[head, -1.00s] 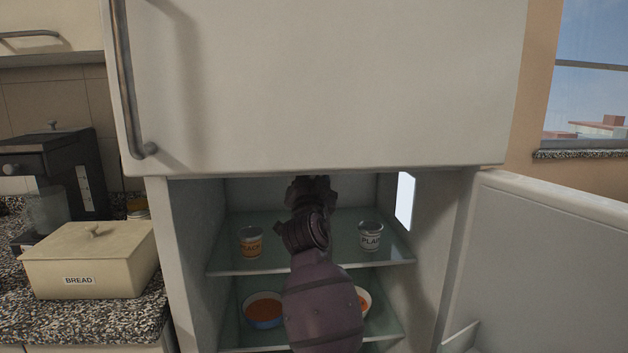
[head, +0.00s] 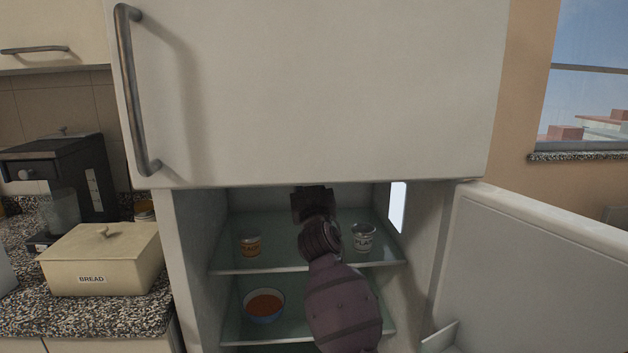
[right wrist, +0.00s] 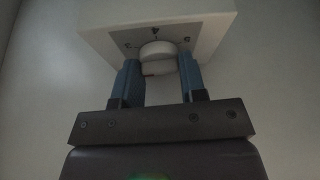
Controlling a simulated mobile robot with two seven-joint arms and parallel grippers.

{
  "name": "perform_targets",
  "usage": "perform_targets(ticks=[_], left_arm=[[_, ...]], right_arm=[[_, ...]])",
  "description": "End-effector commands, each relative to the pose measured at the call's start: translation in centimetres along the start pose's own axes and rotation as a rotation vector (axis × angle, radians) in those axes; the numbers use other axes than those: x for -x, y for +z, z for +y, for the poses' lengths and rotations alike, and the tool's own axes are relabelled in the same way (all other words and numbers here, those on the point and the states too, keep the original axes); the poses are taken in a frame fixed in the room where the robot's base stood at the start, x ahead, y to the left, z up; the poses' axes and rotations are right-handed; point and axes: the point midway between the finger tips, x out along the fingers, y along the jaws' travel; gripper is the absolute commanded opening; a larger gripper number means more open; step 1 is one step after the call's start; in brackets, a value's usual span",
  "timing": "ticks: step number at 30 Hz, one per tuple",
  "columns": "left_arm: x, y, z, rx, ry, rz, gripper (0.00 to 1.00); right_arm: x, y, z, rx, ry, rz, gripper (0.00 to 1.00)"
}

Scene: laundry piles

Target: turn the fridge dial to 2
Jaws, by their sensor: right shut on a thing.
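The fridge dial (right wrist: 158,52) is a round pale knob on the front of a white box (right wrist: 205,22) with small dark marks around the knob. I cannot read the marks or its setting surely. My right gripper (right wrist: 159,75) has its blue fingers on either side of the knob, shut on it. In the head view my right arm reaches into the open fridge (head: 195,260), with the gripper (head: 312,190) near the compartment's top at the back. The dial is hidden there. My left gripper is not in view.
An orange-labelled pot (head: 250,244) and a PLAIN pot (head: 363,238) stand on the upper shelf, either side of my arm. A bowl (head: 264,306) sits on the lower shelf. The fridge door (head: 540,270) stands open at right. A bread box (head: 100,260) is on the counter.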

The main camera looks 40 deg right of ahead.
Motion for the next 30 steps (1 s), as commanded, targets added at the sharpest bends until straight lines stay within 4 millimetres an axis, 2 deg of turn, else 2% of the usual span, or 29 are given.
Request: perform_targets(ticks=[1,5,15,23,30], left_arm=[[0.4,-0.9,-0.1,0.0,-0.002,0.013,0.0],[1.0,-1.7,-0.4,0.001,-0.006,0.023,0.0],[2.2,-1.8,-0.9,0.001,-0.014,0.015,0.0],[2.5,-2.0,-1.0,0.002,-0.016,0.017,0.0],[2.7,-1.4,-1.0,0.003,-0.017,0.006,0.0]], right_arm=[[-0.3,-0.9,0.3,0.038,-0.015,0.007,0.15],[-0.3,-0.9,0.3,0.14,-0.056,0.008,0.15],[-0.2,-0.6,0.3,0.326,-0.134,0.005,0.15],[-0.2,-0.4,0.3,0.383,-0.157,0.004,0.15],[-0.1,-0.3,0.2,0.393,-0.162,0.003,0.15]])
